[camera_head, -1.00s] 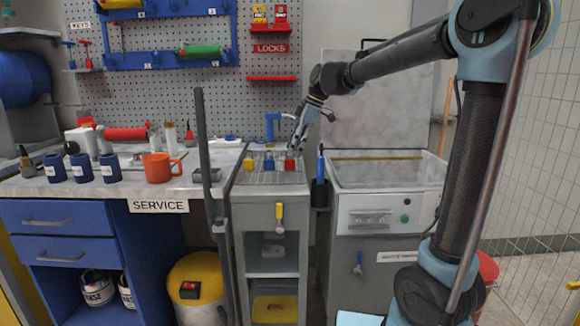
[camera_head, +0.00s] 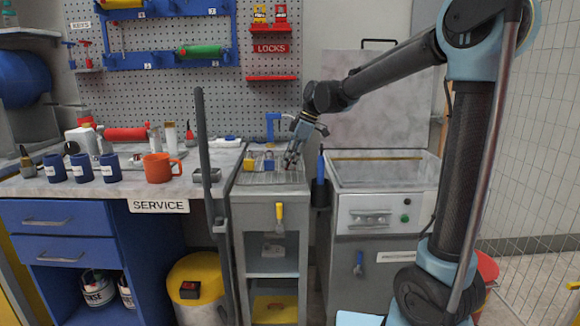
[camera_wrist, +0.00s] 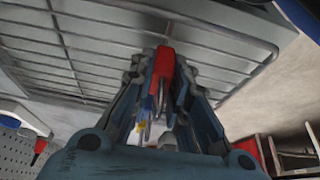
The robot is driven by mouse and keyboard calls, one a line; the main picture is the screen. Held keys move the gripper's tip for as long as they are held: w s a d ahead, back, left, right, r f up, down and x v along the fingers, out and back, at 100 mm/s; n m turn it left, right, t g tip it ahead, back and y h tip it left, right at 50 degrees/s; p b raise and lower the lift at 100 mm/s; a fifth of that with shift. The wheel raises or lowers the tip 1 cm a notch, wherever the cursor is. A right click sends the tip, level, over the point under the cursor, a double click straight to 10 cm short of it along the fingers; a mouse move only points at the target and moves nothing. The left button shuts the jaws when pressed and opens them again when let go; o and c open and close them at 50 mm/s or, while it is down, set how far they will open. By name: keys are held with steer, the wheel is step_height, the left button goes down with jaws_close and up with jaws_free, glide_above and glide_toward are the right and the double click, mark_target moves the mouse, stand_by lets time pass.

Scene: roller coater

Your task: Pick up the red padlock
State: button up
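The red padlock (camera_wrist: 164,64) shows in the wrist view between the two fingers of my gripper (camera_wrist: 161,80). It lies close to both fingers, and I cannot tell whether they press on it. In the head view my gripper (camera_head: 291,158) is low over the right part of the wire rack (camera_head: 262,178) and hides the red padlock. The yellow padlock (camera_head: 249,165) and the blue padlock (camera_head: 269,162) stand to the left of my gripper on the rack.
A blue clamp-like tool (camera_head: 273,127) stands behind the rack. A dark holder (camera_head: 320,192) with a blue-handled tool is at the right, beside a grey basin (camera_head: 400,178). An orange mug (camera_head: 158,168) stands on the bench at the left. A dark upright post (camera_head: 203,150) is in front.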

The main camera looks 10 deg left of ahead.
steer(key=shift+r, duration=0.1)
jaws_close()
step_height(320, 180, up, 10)
steer(key=shift+f, duration=0.1)
stand_by(0.9)
